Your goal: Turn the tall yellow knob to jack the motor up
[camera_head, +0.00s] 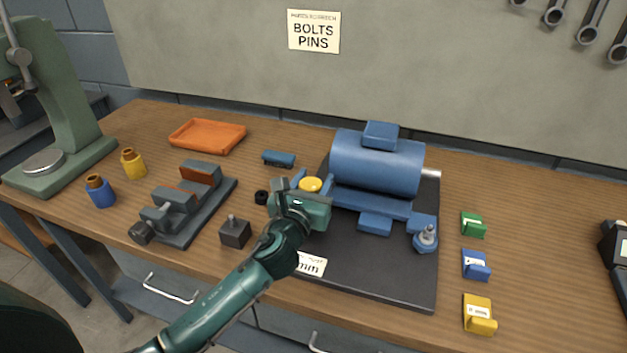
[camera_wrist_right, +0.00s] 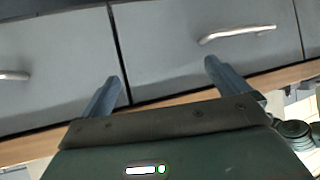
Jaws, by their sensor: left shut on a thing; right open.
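The tall yellow knob (camera_head: 311,184) stands at the left end of the blue motor (camera_head: 377,163) on a dark base plate (camera_head: 380,272). Only its round top shows; my gripper hides the rest. My left gripper (camera_head: 307,192) reaches in from the front and is shut on the knob. The motor lies level to the eye on blue feet; whether it is raised cannot be told. My right gripper (camera_wrist_right: 163,82) shows in the right wrist view, open and empty, in front of the grey drawers.
Green (camera_head: 473,224), blue (camera_head: 475,265) and yellow (camera_head: 479,313) blocks lie right of the plate. A vise (camera_head: 187,203), a dark block (camera_head: 235,233) and an orange tray (camera_head: 207,136) are to the left. A bolt-like fitting (camera_head: 426,238) stands at the plate's right.

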